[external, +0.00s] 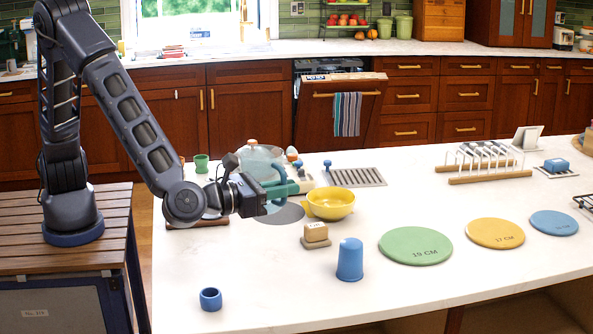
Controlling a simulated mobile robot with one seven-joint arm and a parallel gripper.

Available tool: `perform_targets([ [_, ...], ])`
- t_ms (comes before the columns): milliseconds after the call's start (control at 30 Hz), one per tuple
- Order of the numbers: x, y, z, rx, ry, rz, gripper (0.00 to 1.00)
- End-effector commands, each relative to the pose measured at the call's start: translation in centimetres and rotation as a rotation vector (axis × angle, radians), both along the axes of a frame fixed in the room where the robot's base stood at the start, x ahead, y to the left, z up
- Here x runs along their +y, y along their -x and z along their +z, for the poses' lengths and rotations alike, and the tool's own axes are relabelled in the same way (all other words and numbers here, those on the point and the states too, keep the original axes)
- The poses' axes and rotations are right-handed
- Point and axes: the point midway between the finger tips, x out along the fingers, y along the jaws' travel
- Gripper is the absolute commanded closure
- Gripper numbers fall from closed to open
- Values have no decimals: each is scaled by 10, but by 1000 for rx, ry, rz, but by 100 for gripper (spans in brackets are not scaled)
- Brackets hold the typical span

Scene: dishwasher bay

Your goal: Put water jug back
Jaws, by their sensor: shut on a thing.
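My gripper (268,194) is over the left part of the white island counter, shut on a teal part (284,183) that looks like the handle of the water jug. A clear, pale blue vessel (260,160) with an orange knob on top shows just behind the gripper; it looks like the jug's body. The gripper covers where the handle and vessel would join, and I cannot tell whether the vessel touches the counter. A flat grey round mat (288,213) lies on the counter below and to the right of the gripper, partly hidden.
A yellow bowl (331,204) stands close to the gripper's right. A sponge on a holder (316,234), a blue cup (350,259) and a blue ring (210,299) are nearer. Green (415,246), yellow (495,233) and blue (554,223) discs lie right. A wooden dish rack (488,162) stands behind them.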

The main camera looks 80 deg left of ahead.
Motion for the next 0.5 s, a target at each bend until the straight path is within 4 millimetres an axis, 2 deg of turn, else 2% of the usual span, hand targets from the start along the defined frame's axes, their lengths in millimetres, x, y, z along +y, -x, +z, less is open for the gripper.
perform_targets([
  [100, 0, 0, -27, 1, -4, 0, 100],
  [500, 0, 0, -105, 0, -3, 0, 100],
])
